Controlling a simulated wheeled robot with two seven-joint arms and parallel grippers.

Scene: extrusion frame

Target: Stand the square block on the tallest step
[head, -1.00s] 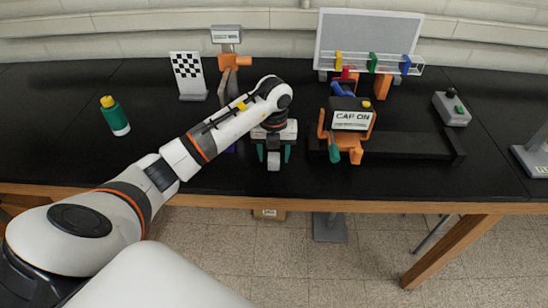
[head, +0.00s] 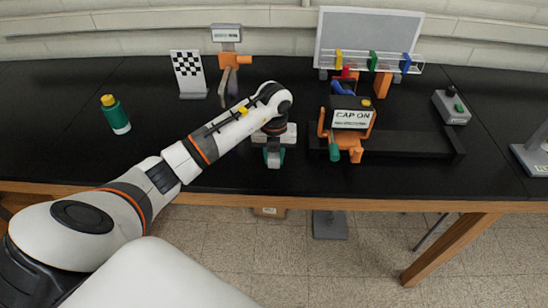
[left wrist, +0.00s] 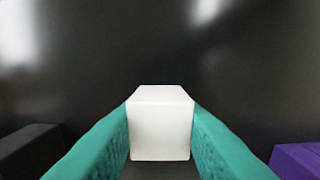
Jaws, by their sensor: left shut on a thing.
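My left gripper (head: 274,158) is over the front middle of the black table in the head view. Its teal fingers are shut on a white square block (left wrist: 160,125), one finger on each side in the left wrist view. The block looks level between the fingertips; I cannot tell whether it still touches the table. A purple thing (left wrist: 298,160) shows at the lower right of the left wrist view, and a dark block (left wrist: 30,148) at the lower left. I cannot make out which thing is the tallest step; my arm hides part of the table. My right gripper is not in view.
A "CAP ON" fixture (head: 352,120) with orange parts stands right of the gripper on a dark base. A green bottle (head: 116,115), checkered sign (head: 188,75), orange-armed stand (head: 228,60) and grey button box (head: 451,107) stand around. The table's left front is clear.

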